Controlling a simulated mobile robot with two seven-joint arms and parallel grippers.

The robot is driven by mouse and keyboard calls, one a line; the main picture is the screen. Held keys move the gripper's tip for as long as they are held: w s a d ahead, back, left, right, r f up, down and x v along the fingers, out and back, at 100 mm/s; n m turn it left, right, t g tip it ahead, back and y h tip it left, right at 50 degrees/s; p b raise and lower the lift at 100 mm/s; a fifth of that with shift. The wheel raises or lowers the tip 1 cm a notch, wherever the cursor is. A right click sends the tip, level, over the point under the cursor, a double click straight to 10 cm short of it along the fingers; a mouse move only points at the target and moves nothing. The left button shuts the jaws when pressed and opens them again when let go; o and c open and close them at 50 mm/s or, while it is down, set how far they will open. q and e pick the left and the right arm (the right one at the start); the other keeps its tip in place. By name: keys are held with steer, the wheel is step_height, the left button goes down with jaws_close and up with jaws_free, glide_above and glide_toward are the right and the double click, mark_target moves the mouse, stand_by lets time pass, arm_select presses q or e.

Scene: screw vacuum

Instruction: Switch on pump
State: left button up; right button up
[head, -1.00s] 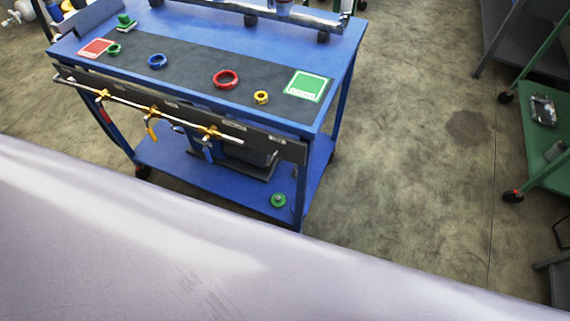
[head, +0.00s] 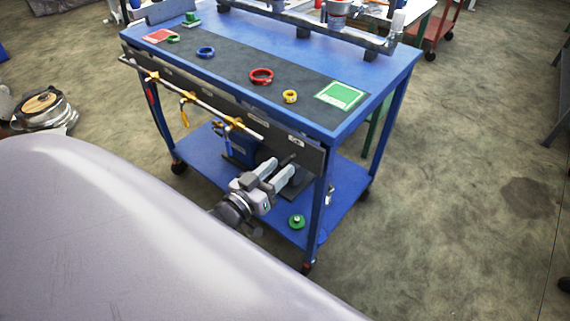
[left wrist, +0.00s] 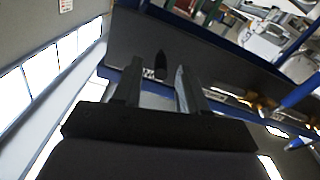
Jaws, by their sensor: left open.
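The pump (head: 238,147), a blue and dark unit, stands on the lower shelf of the blue cart, partly hidden by the front panel and my arm. A small dark lever (head: 290,158) shows just below the panel, by the gripper's fingers. My left gripper (head: 280,170) is open at the cart's front, below the panel's right part. In the left wrist view, a dark pointed piece (left wrist: 160,65) appears between the two fingers (left wrist: 156,78). I cannot tell whether it is touched. My right gripper is not in view.
The cart's dark front panel (head: 310,158) carries a pipe with yellow valves (head: 186,98). Coloured rings, such as a red one (head: 261,76), and a green card (head: 341,95) lie on top. A green round part (head: 297,221) is on the lower shelf.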

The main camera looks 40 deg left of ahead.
mark_target(285, 161)
arm_select(q)
steer(key=shift+w, duration=1.6)
